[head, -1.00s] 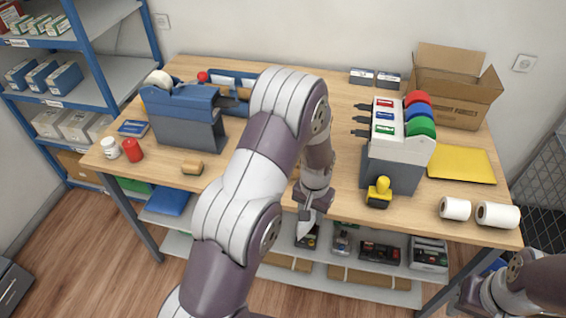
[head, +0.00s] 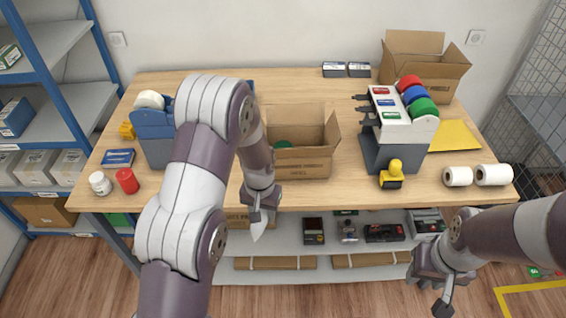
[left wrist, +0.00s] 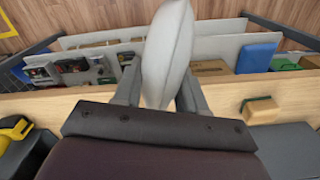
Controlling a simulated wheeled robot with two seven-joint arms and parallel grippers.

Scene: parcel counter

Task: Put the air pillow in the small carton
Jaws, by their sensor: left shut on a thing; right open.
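The white air pillow (head: 259,228) hangs in my left gripper (head: 260,205), in front of the table's front edge. The left wrist view shows the pillow (left wrist: 167,55) pinched between the two fingers of that gripper (left wrist: 158,95). The open carton (head: 302,163) in the middle of the table, the smaller of two, stands to the right of and behind my left gripper. Its flaps are up and something green shows inside; its left part is partly hidden by my arm. My right gripper (head: 438,288) is open and empty, in front of the table at lower right.
A larger open carton (head: 425,75) stands at the back right. A red jar (head: 127,181) stands left.

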